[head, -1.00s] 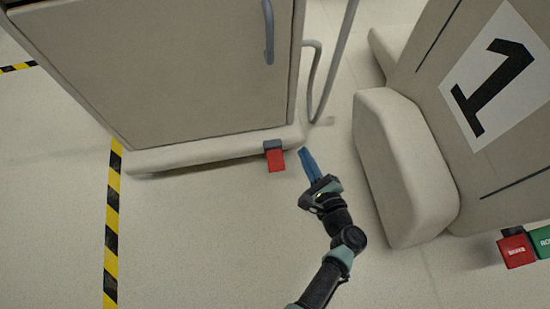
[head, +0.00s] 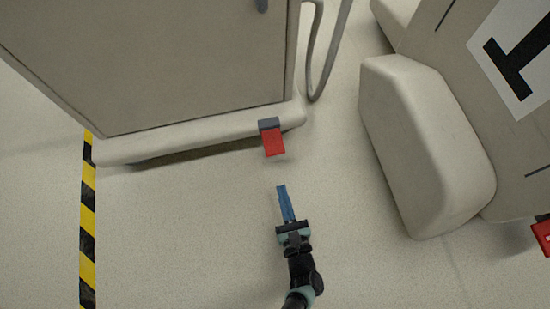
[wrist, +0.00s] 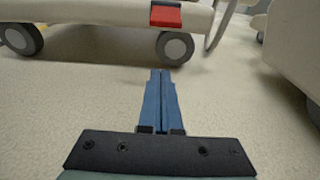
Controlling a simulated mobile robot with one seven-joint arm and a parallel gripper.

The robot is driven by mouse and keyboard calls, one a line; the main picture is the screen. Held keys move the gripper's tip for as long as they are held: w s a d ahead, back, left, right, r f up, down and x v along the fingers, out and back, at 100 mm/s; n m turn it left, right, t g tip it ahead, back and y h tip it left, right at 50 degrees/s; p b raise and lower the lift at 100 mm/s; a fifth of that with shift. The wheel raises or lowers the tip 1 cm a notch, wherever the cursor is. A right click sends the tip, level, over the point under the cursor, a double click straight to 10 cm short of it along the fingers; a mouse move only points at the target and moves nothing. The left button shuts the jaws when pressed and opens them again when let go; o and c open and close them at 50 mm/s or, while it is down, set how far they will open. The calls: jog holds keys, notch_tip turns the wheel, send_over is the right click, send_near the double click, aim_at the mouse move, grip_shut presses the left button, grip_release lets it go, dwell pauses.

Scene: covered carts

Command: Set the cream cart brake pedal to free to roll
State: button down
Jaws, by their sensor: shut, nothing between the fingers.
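The cream cart (head: 200,70) stands at the upper left in the head view, with a pale base bumper. A red brake pedal (head: 273,142) on a dark grey mount sticks out from the base near its right corner. The pedal also shows at the top middle of the wrist view (wrist: 166,17), above and beside a caster wheel (wrist: 175,48). My gripper (head: 281,188) has blue fingers, shut with nothing between them. It is apart from the pedal, on the near side of it, and its fingers point toward the cart. No lettering is readable on this pedal.
A second cart (head: 420,150) with a black "1" on a white panel stands at the right. Another red pedal (head: 543,237) shows at its lower edge. A grey hose or bar (head: 325,70) hangs beside the cream cart. Yellow-black tape (head: 88,220) marks the floor at left.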

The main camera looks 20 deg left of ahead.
aim_at(273, 143)
jog(key=b+x, duration=0.2)
jog(key=x, duration=0.1)
jog(key=b+x, duration=0.1)
jog(key=x, duration=0.2)
jog(key=b+x, duration=0.2)
jog(key=x, duration=0.1)
jog(key=shift+w+a+f+b, duration=0.2)
jog(key=shift+w+f+b, duration=0.1)
jog(key=shift+f, duration=0.05)
jog(key=shift+s+d+r, duration=0.1)
jog(key=shift+s+r, duration=0.05)
jog(key=shift+r, duration=0.95)
jog(key=shift+s+d+r, duration=0.1)
jog(key=shift+r, duration=1)
jog(key=shift+r+p, duration=0.15)
jog(key=shift+p, duration=0.4)
